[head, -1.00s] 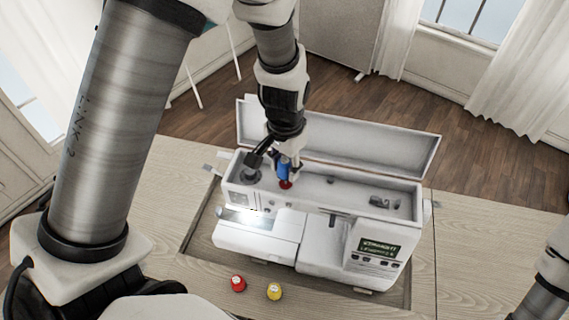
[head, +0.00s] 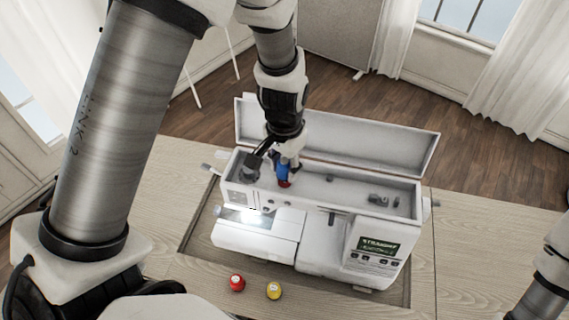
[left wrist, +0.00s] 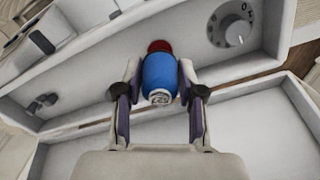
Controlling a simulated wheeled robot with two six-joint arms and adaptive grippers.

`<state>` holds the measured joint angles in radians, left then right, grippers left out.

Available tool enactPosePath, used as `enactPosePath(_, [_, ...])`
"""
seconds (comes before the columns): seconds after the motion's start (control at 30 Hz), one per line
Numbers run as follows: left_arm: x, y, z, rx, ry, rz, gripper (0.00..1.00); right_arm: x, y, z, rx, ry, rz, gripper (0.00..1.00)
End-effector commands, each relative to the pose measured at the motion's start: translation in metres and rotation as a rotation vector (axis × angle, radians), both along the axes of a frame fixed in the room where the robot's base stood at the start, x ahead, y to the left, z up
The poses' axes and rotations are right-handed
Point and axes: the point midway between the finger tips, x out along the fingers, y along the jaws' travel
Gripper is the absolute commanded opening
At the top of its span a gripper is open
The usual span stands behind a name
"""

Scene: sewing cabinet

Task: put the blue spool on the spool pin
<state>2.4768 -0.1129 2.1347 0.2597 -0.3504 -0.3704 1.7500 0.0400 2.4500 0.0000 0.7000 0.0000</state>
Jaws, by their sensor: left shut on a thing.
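The blue spool (head: 283,171) is between the fingers of my left gripper (left wrist: 160,88), which is shut on it. It is held inside the long open top compartment of the white sewing machine (head: 310,240), toward the left end. In the left wrist view the blue spool (left wrist: 159,75) has its pale end facing the camera. A red round piece (left wrist: 159,46) shows at its far end, low in the compartment. I cannot tell whether they touch. The spool pin is not clearly visible; the spool and gripper may hide it. My right gripper is out of view.
The machine's raised lid (head: 340,140) stands behind the compartment. A dial (left wrist: 232,25) lies near the gripper. Small dark parts (head: 383,200) sit at the compartment's right end. A red spool (head: 237,283) and a yellow spool (head: 274,291) stand in front of the machine.

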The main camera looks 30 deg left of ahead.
Motion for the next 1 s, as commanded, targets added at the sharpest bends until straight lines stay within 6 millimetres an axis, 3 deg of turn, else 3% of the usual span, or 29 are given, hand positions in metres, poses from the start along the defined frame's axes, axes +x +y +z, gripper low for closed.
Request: enactPosePath(1.0, [0.0, 0.0, -0.016, 0.0, -0.001, 0.0, 0.19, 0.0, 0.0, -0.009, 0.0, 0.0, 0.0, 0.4])
